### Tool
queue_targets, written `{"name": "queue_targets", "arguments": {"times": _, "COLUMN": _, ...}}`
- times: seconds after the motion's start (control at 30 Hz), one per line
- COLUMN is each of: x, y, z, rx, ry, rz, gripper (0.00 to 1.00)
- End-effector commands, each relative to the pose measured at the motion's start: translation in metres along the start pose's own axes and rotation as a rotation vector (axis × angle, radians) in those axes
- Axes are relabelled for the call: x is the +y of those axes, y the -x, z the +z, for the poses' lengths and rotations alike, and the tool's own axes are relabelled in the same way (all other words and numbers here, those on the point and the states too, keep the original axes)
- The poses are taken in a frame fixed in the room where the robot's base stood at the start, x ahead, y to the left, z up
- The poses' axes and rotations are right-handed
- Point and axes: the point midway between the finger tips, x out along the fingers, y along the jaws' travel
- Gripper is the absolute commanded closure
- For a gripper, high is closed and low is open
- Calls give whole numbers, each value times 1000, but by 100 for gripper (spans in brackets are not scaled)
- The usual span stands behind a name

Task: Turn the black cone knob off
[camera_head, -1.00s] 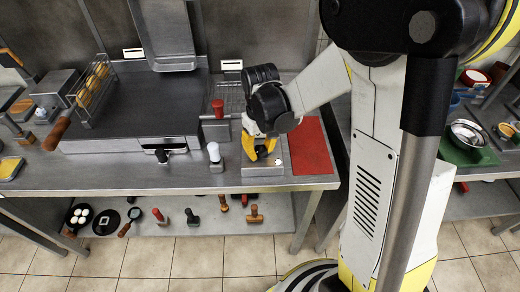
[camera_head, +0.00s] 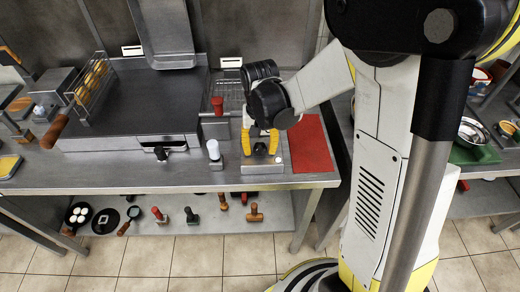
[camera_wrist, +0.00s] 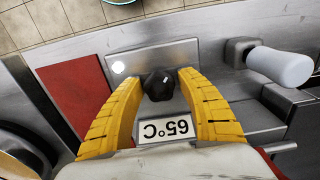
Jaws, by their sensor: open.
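The black cone knob (camera_wrist: 158,86) stands on a metal control panel (camera_wrist: 185,52) in the wrist view. A label reading 65°C (camera_wrist: 167,131) and a small white round light (camera_wrist: 118,67) are on the same panel. My gripper (camera_wrist: 162,76) is open, with one yellow finger on each side of the knob; I cannot tell whether either finger touches it. In the head view my gripper (camera_head: 260,153) is low over the panel (camera_head: 263,169) at the counter's front, and its fingers largely hide the knob.
A white-handled lever (camera_head: 213,150) stands just left of my gripper, also in the wrist view (camera_wrist: 280,65). A red-topped handle (camera_head: 217,106) is behind it. A griddle (camera_head: 135,105) fills the left of the counter. A flat red mat (camera_head: 309,146) lies to the right.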

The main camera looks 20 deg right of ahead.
Motion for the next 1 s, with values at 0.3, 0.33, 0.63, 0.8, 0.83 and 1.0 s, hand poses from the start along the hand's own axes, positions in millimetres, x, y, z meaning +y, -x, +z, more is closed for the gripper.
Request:
{"name": "queue_targets", "arguments": {"times": 0.3, "x": 0, "y": -1, "z": 0, "rx": 0, "ry": -236, "rz": 0, "gripper": 56}}
{"name": "queue_targets", "arguments": {"times": 0.33, "x": 0, "y": -1, "z": 0, "rx": 0, "ry": -288, "rz": 0, "gripper": 56}}
{"name": "queue_targets", "arguments": {"times": 0.63, "x": 0, "y": 0, "z": 0, "rx": 0, "ry": -524, "rz": 0, "gripper": 56}}
{"name": "queue_targets", "arguments": {"times": 0.8, "x": 0, "y": 0, "z": 0, "rx": 0, "ry": -523, "rz": 0, "gripper": 56}}
{"name": "queue_targets", "arguments": {"times": 0.83, "x": 0, "y": 0, "z": 0, "rx": 0, "ry": -528, "rz": 0, "gripper": 56}}
{"name": "queue_targets", "arguments": {"times": 1.0, "x": 0, "y": -1, "z": 0, "rx": 0, "ry": -726, "rz": 0, "gripper": 56}}
